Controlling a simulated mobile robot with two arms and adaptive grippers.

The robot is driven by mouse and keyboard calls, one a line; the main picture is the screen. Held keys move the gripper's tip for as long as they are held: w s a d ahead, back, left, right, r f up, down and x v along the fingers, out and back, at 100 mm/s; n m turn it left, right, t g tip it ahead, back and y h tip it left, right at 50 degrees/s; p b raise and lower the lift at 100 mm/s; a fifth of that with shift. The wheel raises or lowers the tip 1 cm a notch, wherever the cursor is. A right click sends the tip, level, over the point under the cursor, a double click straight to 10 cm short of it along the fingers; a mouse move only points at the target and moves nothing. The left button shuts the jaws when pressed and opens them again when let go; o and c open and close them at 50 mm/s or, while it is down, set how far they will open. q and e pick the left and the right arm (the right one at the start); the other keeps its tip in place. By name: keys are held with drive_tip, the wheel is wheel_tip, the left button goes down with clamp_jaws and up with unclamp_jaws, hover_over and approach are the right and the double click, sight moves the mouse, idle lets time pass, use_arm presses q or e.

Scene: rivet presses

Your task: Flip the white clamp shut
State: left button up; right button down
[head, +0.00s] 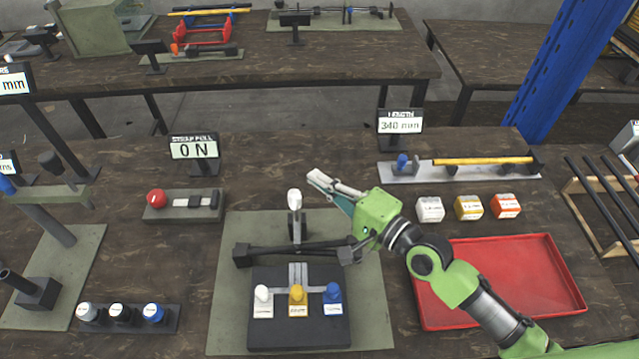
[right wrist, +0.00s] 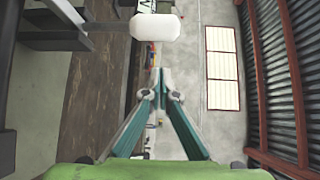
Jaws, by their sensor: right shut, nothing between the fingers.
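A white-tipped handle (head: 294,199) stands upright on a dark post at the back of the green mat. It looks like the white clamp's lever. In the right wrist view, a white rounded knob (right wrist: 155,27) shows above and beyond my fingertips, apart from them. My right gripper (head: 318,182) is shut and empty, just right of the white handle, with a visible gap. Its closed fingers also show in the right wrist view (right wrist: 158,78). A dark block (head: 300,335) in front carries white (head: 263,294), yellow (head: 297,294) and blue (head: 332,292) knobs. My left gripper is out of view.
A dark crossbar (head: 275,252) lies between the white handle and the block. A red tray (head: 500,280) lies at right. White, yellow and red small boxes (head: 468,207) stand behind it. A red-knobbed fixture (head: 185,206) stands at left. A display reads 0 N (head: 194,149).

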drive_tip(key=v, duration=0.3)
drive_tip(key=b+v, duration=0.1)
drive_tip(key=v, duration=0.2)
drive_tip(key=f+b+v, duration=0.1)
drive_tip(key=v, duration=0.2)
drive_tip(key=shift+s+a, duration=0.15)
drive_tip(key=shift+d+b, duration=0.3)
drive_tip(key=shift+d, duration=0.1)
drive_tip(key=shift+s+r, duration=0.2)
drive_tip(key=shift+s, duration=0.05)
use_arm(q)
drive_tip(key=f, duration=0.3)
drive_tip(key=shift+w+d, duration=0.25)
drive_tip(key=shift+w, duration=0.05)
use_arm(e)
drive_tip(key=shift+w, duration=0.1)
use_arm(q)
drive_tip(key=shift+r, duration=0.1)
